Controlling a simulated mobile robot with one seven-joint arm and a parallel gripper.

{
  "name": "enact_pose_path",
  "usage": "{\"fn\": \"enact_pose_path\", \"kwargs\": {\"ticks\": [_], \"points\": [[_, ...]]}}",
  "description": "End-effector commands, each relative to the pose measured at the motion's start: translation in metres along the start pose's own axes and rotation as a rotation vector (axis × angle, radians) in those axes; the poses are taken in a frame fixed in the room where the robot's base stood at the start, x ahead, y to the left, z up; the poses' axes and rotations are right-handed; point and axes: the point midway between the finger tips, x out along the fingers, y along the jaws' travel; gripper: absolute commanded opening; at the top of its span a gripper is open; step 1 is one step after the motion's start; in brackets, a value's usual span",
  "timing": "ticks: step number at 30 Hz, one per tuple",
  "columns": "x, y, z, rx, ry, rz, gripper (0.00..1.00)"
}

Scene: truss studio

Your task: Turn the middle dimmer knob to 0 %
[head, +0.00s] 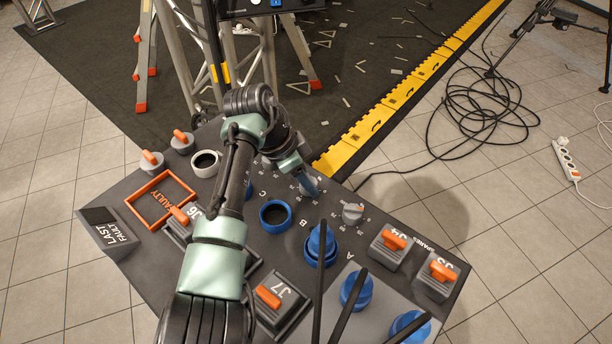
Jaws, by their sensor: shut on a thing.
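A row of dimmer knobs with printed scales runs along the far right edge of the dark panel (130,190). The nearest, a grey knob (353,213), stands uncovered. My gripper (309,187) is at the middle dimmer knob, shut on it from above; the fingers hide most of the knob and its pointer, so its setting cannot be read. The far knob is largely hidden behind my arm.
Blue plugs (321,243) with black cables stand at the front right. Orange-handled blocks J4 (388,252) and J3 (436,280) are to their right. A blue ring (275,215) and the J7 block (283,298) lie near my arm. Truss legs rise behind.

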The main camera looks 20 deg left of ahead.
Motion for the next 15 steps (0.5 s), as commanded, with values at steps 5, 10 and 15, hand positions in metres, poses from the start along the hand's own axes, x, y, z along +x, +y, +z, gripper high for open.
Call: {"fn": "enact_pose_path", "kwargs": {"ticks": [5, 10, 15], "points": [[-0.0038, 0.0018, -0.0023, -0.070, 0.001, -0.026, 0.00], [-0.0053, 0.0033, -0.0036, -0.187, 0.001, -0.072, 0.00], [-0.0053, 0.0046, -0.0042, -0.332, 0.000, -0.133, 0.00]]}}
